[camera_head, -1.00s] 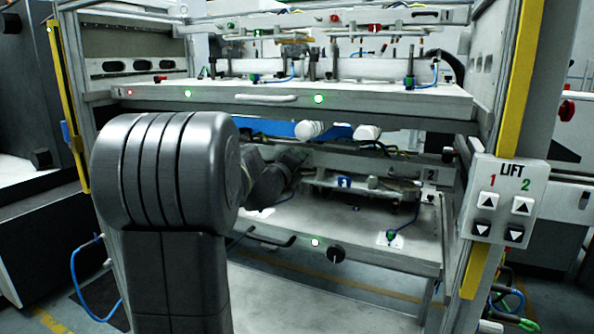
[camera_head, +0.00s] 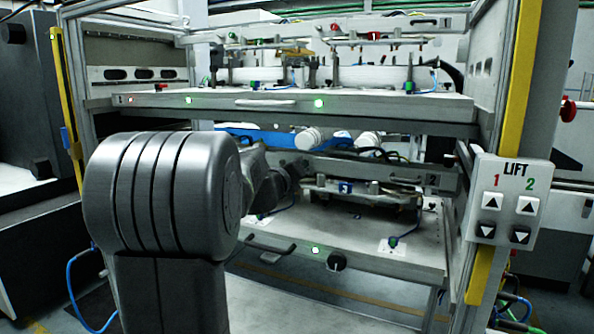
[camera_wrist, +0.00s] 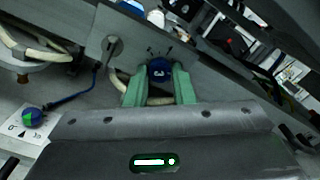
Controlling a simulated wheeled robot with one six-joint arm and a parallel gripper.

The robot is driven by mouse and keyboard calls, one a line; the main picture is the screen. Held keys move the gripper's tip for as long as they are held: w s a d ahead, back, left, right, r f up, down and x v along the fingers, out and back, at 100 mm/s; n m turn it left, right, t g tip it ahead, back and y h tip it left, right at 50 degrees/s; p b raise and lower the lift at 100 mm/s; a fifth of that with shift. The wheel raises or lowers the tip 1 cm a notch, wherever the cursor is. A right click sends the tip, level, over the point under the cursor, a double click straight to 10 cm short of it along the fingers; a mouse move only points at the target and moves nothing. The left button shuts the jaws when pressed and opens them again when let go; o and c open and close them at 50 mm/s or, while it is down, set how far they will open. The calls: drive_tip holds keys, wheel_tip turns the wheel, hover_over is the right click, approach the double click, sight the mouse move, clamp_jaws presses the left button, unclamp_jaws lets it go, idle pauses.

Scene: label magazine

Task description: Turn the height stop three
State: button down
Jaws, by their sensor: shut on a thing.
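The height stop three is a round blue knob (camera_wrist: 159,70) with a white 3 on its face, in the wrist view. Tick marks are printed on the grey plate around it. My gripper (camera_wrist: 158,84) has its two green fingers on either side of the knob and is shut on it. In the head view my arm reaches into the lower bay, and its fingertips and the held knob cannot be made out. A blue label (camera_head: 345,187) with a white 3 shows on the mechanism right of my wrist.
The upper shelf (camera_head: 290,100) lies above my arm. The lower shelf (camera_head: 340,230) has a handle (camera_head: 265,247) and a black knob (camera_head: 336,261) in front. A blue-green knob (camera_wrist: 32,117) sits at left. The LIFT panel (camera_head: 506,200) is on the right post.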

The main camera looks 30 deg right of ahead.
drive_tip(key=shift+f, duration=0.15)
drive_tip(key=c, duration=1.2)
unclamp_jaws()
drive_tip(key=shift+c, duration=0.2)
drive_tip(key=shift+s+a, duration=0.1)
drive_tip(key=v, duration=1.3)
drive_tip(key=shift+s+a+p, duration=0.15)
drive_tip(key=shift+s+p, duration=0.1)
drive_tip(key=shift+p, duration=0.2)
drive_tip(key=x, duration=1.3)
drive_tip(key=shift+w+d+b, duration=0.25)
drive_tip(key=shift+w+b, duration=0.1)
drive_tip(key=shift+b, duration=0.05)
